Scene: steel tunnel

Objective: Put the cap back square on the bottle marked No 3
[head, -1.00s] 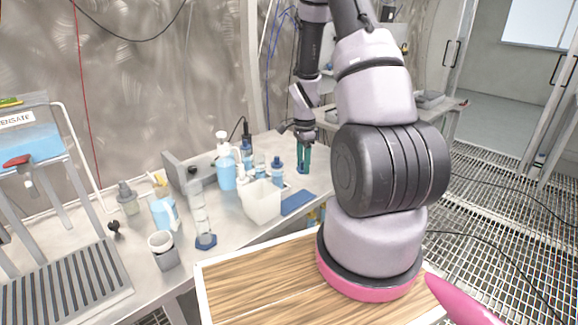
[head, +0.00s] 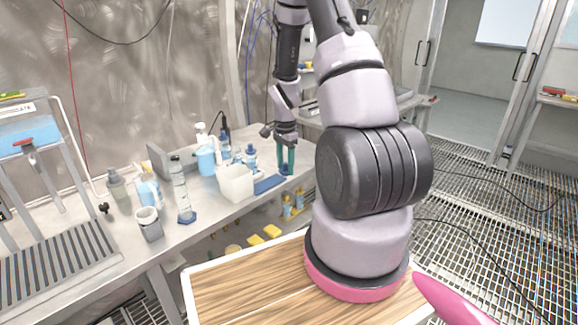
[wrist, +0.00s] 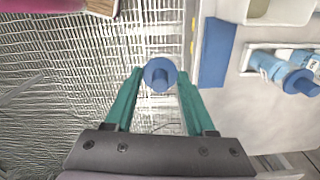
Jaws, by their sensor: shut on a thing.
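In the head view my gripper (head: 286,163) hangs by the bench's right edge, right of the blue mat (head: 269,184). The wrist view shows floor grating below the cap, with the mat (wrist: 213,52) to the right. I cannot read any number, so I cannot tell which is No 3.
The white bin (head: 235,183) stands left of the mat. Yellow items (head: 271,231) lie on a lower shelf. My wooden deck (head: 240,290) is in front.

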